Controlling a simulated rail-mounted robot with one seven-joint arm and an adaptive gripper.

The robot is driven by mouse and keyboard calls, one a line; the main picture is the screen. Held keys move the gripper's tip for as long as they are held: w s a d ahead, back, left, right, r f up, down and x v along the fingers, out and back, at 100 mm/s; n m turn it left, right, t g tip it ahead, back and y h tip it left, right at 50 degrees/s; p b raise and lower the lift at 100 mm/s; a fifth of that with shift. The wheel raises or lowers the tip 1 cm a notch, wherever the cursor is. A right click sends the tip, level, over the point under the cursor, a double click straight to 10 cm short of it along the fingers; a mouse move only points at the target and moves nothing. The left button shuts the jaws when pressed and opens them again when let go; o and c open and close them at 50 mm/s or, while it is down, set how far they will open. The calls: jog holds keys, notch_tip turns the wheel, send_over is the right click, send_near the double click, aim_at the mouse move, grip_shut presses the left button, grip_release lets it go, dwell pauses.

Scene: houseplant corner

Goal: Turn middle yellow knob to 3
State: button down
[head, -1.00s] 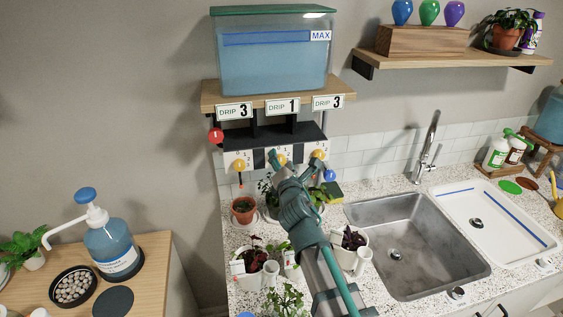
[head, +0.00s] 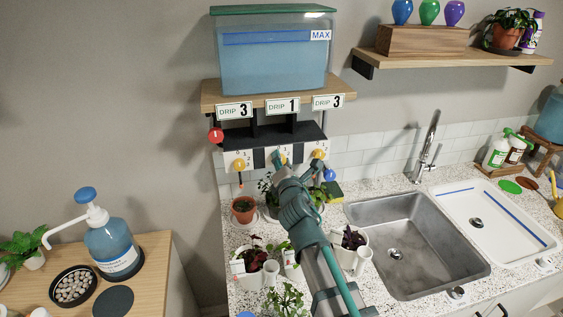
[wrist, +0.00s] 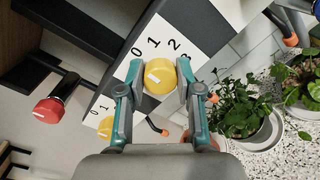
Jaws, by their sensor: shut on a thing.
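The middle sign (head: 282,106) reads DRIP 1.
Other yellow knobs stand to the left (head: 239,164) and right (head: 318,154), under signs reading DRIP 3. A red knob (wrist: 48,110) sticks out at the left. Potted plants (wrist: 243,110) stand close below the dials. The water tank (head: 272,62) is above.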

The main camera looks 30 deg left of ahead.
jog(key=shift+f+m+g+b, duration=0.15)
jog(key=shift+m+b, duration=1.4)
jog(key=shift+m, duration=2.15)
jog(key=shift+f+m+g+b, duration=0.15)
jog(key=shift+m+b, duration=1.4)
jog(key=shift+m, duration=2.15)
jog(key=shift+m+g+b, duration=0.2)
jog(key=shift+m+b, duration=1.35)
jog(key=shift+m, duration=2.15)
jog(key=c, duration=0.8)
grip_release()
jog(key=shift+r, duration=0.1)
jog(key=shift+o, duration=0.2)
